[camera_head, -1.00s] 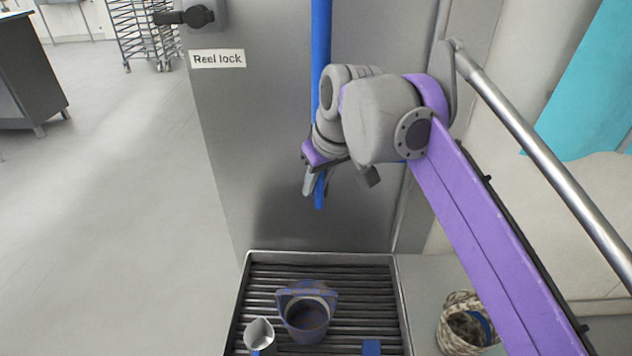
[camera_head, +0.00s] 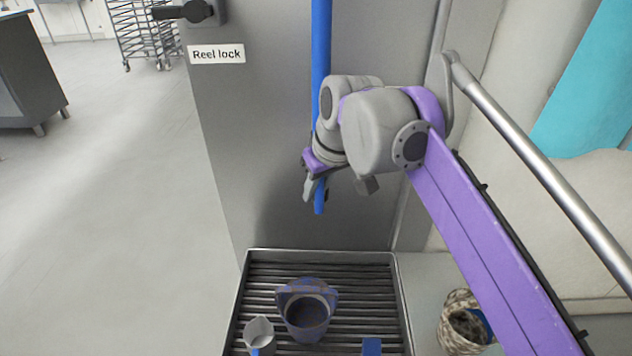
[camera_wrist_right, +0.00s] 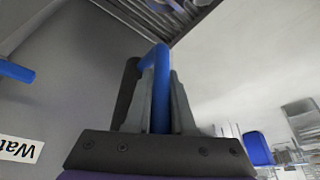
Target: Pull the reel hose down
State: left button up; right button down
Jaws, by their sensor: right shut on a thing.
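The blue reel hose (camera_head: 321,45) hangs straight down in front of the grey metal panel in the head view. Its lower end shows just below my right gripper (camera_head: 316,188). My right gripper is shut on the hose near that end. In the right wrist view the hose (camera_wrist_right: 160,85) passes between the two grey fingers of the gripper (camera_wrist_right: 160,95). Part of the hose is hidden behind my right wrist in the head view. My left gripper is in neither view.
A slatted drain tray (camera_head: 260,252) lies below, holding a bucket (camera_head: 307,312) and a small jug (camera_head: 260,335). The "Reel lock" label (camera_head: 217,54) sits under a black lever (camera_head: 190,12) at the upper left. A woven basket (camera_head: 462,322) stands right of the tray.

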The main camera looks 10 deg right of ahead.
pick_arm(q)
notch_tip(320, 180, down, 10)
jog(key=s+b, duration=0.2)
jog(key=b, duration=0.5)
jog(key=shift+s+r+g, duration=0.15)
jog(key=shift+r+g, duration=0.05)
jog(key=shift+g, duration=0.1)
pick_arm(e)
notch_tip(320, 180, down, 20)
jog(key=c, duration=0.8)
grip_release()
jog(key=shift+o, duration=0.2)
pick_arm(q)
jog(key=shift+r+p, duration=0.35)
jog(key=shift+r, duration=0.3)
pick_arm(e)
jog(key=v, duration=1.1)
jog(key=shift+w+f, duration=0.1)
